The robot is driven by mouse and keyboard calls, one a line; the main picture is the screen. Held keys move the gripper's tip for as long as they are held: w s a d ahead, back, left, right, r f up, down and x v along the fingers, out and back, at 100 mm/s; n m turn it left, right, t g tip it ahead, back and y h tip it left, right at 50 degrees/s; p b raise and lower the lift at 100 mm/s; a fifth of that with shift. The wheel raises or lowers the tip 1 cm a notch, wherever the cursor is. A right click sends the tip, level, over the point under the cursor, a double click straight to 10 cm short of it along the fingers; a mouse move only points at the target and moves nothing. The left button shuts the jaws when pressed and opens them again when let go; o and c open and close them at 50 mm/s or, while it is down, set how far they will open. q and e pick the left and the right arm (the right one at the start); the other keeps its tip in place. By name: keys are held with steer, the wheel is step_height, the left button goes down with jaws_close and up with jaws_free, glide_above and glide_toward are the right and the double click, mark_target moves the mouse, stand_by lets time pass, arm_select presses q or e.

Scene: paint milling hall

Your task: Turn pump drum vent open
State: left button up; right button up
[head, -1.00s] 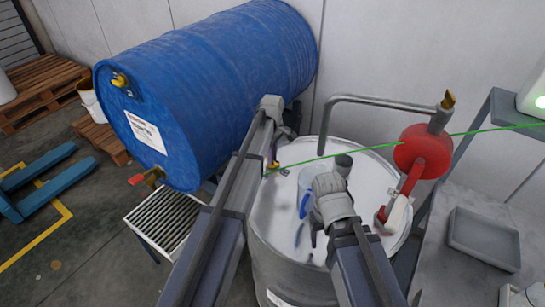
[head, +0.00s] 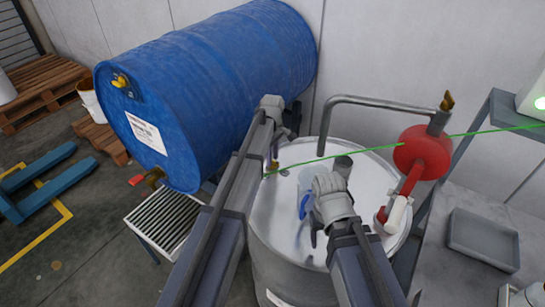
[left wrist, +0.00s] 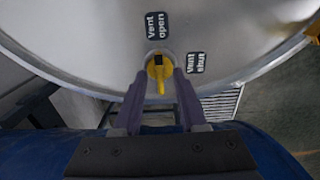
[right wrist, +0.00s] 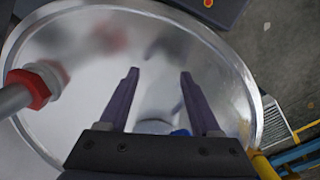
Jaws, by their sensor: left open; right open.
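The steel pump drum (head: 285,225) stands upright in the middle of the head view. Its vent has a small yellow handle (left wrist: 160,70) near the rim, with a "vent open" label (left wrist: 158,25) above it and a "vent shut" label (left wrist: 195,63) to its right in the left wrist view. The handle's long end points down the picture. My left gripper (left wrist: 159,75) is open, with one finger on each side of the handle and no clear grip on it. My right gripper (right wrist: 158,75) is open and empty above the drum lid.
A blue drum (head: 205,85) lies at the left, close to my left arm. On the lid are a blue-handled container (head: 305,200) and a grey stub (head: 343,165). A red pump part (head: 422,152) with a bent pipe (head: 380,101) rises at the right. A grey tray (head: 483,238) lies beyond.

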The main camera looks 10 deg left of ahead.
arm_select(q)
step_height(320, 180, up, 8)
steer(key=p, duration=0.7)
steer(key=shift+f, duration=0.25)
steer(key=s+a+m, duration=0.2)
steer(key=s+m, duration=1.2)
steer(key=s, duration=1.1)
steer(key=s+d+m+y, duration=0.1)
steer(key=s+d+m, duration=0.2)
steer(key=d, duration=0.7)
steer(key=shift+s+d+m, duration=0.3)
steer(key=shift+s, duration=0.6)
